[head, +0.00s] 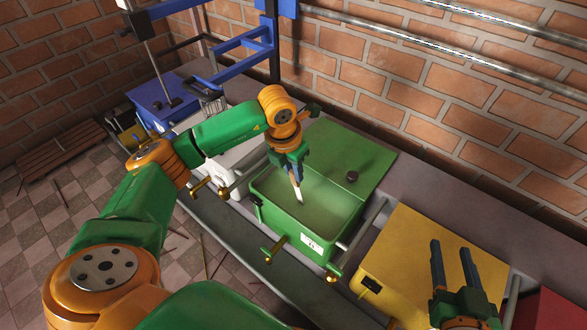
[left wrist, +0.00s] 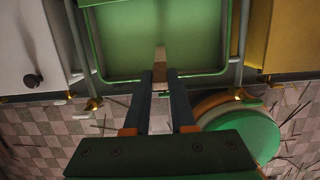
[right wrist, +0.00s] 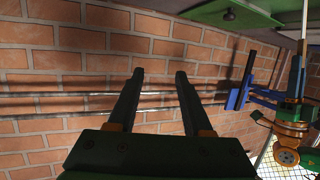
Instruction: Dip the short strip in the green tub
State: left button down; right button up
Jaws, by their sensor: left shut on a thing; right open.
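The green tub (head: 275,208) stands in the middle of the head view, open toward the front, with a green lid part with a dark knob behind. My left gripper (head: 292,176) is above the tub's opening, shut on a short strip (head: 299,195) with a pale lower end. The strip points down into or over the tub; I cannot tell whether its tip touches anything inside. In the left wrist view the strip (left wrist: 160,58) sits between the fingertips in front of the green tub (left wrist: 120,35). My right gripper (head: 454,258) is open and empty above the yellow box.
A yellow box (head: 410,255) stands right of the tub, a white one (head: 243,165) left of it, and a blue box (head: 165,100) farther left. Metal rails with brass ends (head: 268,256) flank the tub. A brick wall (head: 440,90) stands behind. Thin sticks litter the floor.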

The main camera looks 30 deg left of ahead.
aim_at(296, 185)
pick_arm(q)
jog(key=shift+b+x, duration=0.55)
jog(key=shift+x, duration=0.25)
jog(key=shift+s+f+b, duration=0.15)
jog(key=shift+f+b, duration=0.3)
jog(key=shift+f, duration=0.15)
pick_arm(e)
notch_tip(296, 185, up, 14)
jog(key=s+a+n+t+y, duration=0.1)
jog(key=t+y, duration=0.2)
jog(key=t, duration=0.5)
jog(key=shift+s+a+y, duration=0.15)
jog(key=shift+a+y, duration=0.15)
jog(key=shift+a, duration=0.05)
dwell(3.7)
